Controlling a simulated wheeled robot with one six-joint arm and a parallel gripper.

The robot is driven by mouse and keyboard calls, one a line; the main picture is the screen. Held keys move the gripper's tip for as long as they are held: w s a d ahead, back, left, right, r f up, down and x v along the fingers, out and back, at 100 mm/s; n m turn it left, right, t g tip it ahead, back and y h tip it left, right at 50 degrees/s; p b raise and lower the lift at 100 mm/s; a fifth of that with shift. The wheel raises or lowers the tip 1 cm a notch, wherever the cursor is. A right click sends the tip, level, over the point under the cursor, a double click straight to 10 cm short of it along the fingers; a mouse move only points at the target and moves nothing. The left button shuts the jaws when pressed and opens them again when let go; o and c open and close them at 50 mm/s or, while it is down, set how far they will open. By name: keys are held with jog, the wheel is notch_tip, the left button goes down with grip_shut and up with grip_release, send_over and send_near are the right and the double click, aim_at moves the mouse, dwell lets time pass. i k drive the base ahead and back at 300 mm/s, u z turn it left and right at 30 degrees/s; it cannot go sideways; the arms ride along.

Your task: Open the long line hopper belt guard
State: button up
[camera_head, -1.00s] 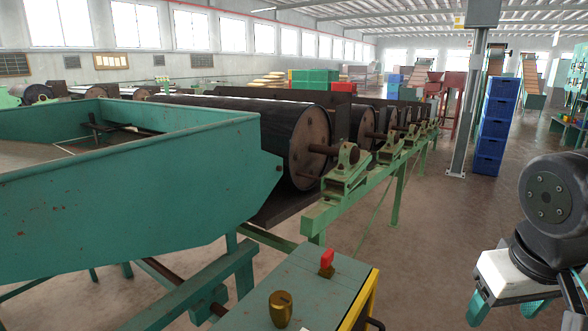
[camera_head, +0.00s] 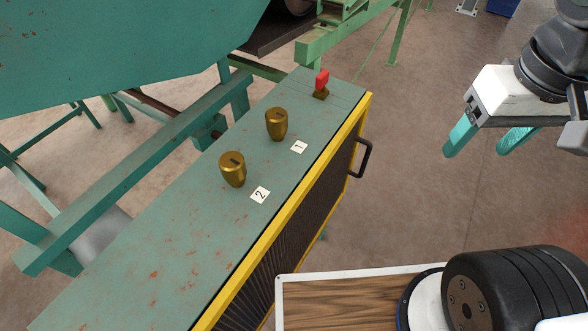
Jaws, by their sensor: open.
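The belt guard (camera_head: 298,204) is a dark mesh panel in a yellow frame on the side of a green cabinet (camera_head: 170,235). It looks shut against the cabinet side. A dark bar handle (camera_head: 362,158) stands out near its far end. My gripper (camera_head: 488,145) is at the upper right, right of the handle and apart from it, with its two teal fingers spread and nothing between them. The lower near end of the guard is cut off by the picture edge.
Two brass knobs, one by label 1 (camera_head: 276,124) and one by label 2 (camera_head: 232,169), and a red switch (camera_head: 321,82) stand on the cabinet top. The teal hopper (camera_head: 110,50) fills the upper left. Bare floor (camera_head: 415,205) lies right of the guard.

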aim_at(212, 314)
jog(key=u, duration=0.95)
